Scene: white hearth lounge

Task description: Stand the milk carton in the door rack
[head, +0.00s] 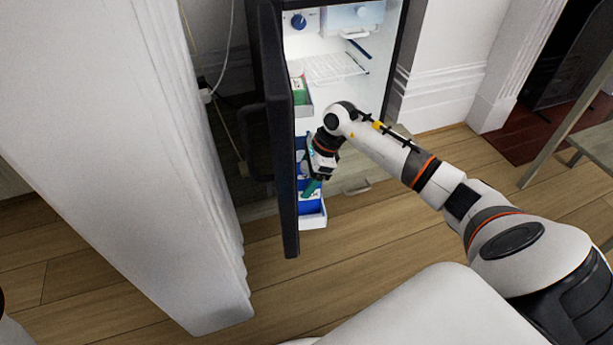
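The fridge door (276,130) stands open, seen nearly edge-on, with racks on its inner side. The lower door rack (313,221) holds blue-and-white items (310,207). A green-and-white carton (299,90) stands in the upper door rack (304,109). I cannot tell which of these, if any, is the milk carton. My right gripper (312,182) points down at the lower rack, with teal parts showing at its tip. Its fingers are small and partly hidden, so I cannot tell whether it holds anything. My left gripper is out of view.
The fridge interior (345,85) shows a wire shelf (336,68), a dial and a drawer at the top. A white pillar (130,150) stands close on the left of the door. Wooden floor (400,250) lies free in front. A wooden chair or table frame (565,125) is at right.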

